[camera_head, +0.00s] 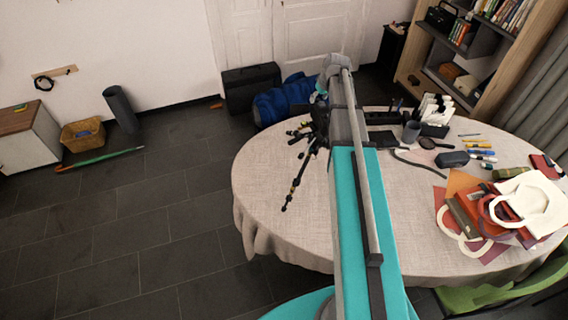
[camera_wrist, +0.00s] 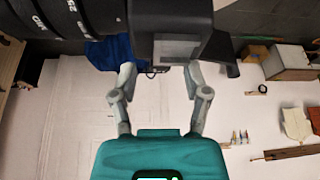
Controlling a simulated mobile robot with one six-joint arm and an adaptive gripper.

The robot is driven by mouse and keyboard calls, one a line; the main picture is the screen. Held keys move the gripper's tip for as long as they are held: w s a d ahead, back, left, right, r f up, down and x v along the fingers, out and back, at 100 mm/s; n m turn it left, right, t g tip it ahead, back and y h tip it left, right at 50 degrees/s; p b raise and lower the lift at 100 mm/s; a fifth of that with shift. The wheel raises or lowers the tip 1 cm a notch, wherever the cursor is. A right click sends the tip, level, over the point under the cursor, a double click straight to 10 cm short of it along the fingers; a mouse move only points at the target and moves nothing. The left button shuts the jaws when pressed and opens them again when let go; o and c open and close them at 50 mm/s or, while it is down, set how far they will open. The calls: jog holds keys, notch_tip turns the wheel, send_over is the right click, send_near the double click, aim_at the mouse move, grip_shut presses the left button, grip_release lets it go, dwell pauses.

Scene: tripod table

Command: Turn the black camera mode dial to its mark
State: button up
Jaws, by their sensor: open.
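My gripper (camera_wrist: 160,74) is open, its two grey fingers spread and nothing held between them in the wrist view. Just beyond the fingertips a black boxy body with a grey face (camera_wrist: 176,47) fills the top middle, very close. It looks like the camera, cut off by the frame's top edge. A black ringed barrel with white markings (camera_wrist: 95,16), like a lens, is at upper left. I cannot pick out the mode dial or its mark. In the head view the black tripod (camera_head: 297,160) stands on the table, and my arm hides most of the camera and my gripper.
The round table (camera_head: 262,190) has a pale cloth. A blue bag (camera_head: 284,102) lies behind the table. The floor at left is mostly clear.

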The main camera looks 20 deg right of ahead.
jog(key=shift+a+m+h, duration=0.1)
jog(key=shift+m+h, duration=0.3)
jog(key=shift+m, duration=0.7)
jog(key=shift+s+r+p, duration=0.1)
jog(key=shift+r+p, duration=0.25)
jog(key=p+v, duration=1.2)
jog(key=v, duration=0.1)
jog(key=s+a+f+g+b, duration=0.4)
jog(key=s+a+f+b, duration=1.2)
jog(key=a+f+b, duration=0.2)
jog(key=shift+s+a+f+n, duration=0.3)
jog(key=shift+a+f, duration=0.65)
jog(key=shift+a, duration=0.45)
jog(key=shift+b, duration=0.3)
jog(key=shift+g, duration=0.3)
jog(key=s+a+f+b, duration=0.2)
jog(key=shift+s+f, duration=0.25)
jog(key=shift+s, duration=0.1)
